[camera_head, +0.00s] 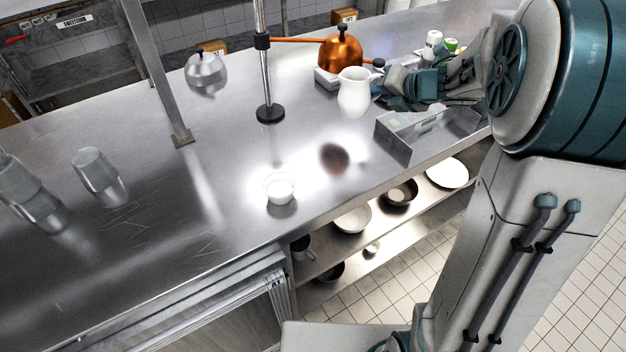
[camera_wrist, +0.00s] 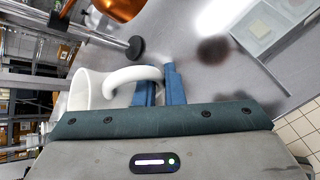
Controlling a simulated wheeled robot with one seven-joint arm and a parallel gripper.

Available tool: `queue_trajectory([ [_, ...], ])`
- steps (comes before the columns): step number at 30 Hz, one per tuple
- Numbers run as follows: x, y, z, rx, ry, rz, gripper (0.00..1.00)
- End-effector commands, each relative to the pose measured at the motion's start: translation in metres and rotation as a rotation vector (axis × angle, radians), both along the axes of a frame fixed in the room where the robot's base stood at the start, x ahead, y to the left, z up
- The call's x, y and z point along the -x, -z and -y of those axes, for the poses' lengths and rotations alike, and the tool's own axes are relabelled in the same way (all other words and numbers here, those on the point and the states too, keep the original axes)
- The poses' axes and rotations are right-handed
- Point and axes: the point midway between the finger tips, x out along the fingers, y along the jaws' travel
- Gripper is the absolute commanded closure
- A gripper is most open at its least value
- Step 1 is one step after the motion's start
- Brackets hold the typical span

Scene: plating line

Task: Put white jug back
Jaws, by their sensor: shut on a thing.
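The white jug (camera_head: 354,93) is held upright, or nearly so, by my gripper (camera_head: 381,92) at the right part of the steel counter. In the wrist view the white jug (camera_wrist: 84,90) shows at the left, with its curved handle reaching between the blue fingers of my gripper (camera_wrist: 158,88). The fingers are shut on the handle. Whether the jug's base touches the counter or hangs above it, I cannot tell.
A copper dome lamp (camera_head: 341,52) on an arm from a post (camera_head: 265,60) is close behind the jug. A clear-walled tray (camera_head: 398,145) stands in front right. The counter (camera_head: 215,140) is bare mid-left.

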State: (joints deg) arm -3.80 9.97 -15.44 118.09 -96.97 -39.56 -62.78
Motion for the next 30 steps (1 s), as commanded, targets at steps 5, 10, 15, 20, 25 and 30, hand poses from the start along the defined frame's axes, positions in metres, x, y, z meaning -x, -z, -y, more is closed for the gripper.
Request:
queue_trajectory([
  [5,0.003,0.015,-0.001,-0.002,-0.095,0.004,1.0],
  [10,0.012,0.024,0.0,-0.005,-0.178,0.005,1.0],
  [15,0.023,0.036,0.005,-0.008,-0.245,0.004,1.0],
  [20,0.032,0.044,0.01,-0.01,-0.286,0.005,1.0],
  [25,0.038,0.047,0.014,-0.013,-0.307,0.003,1.0],
  [30,0.037,0.055,0.003,-0.015,-0.314,0.001,1.0],
])
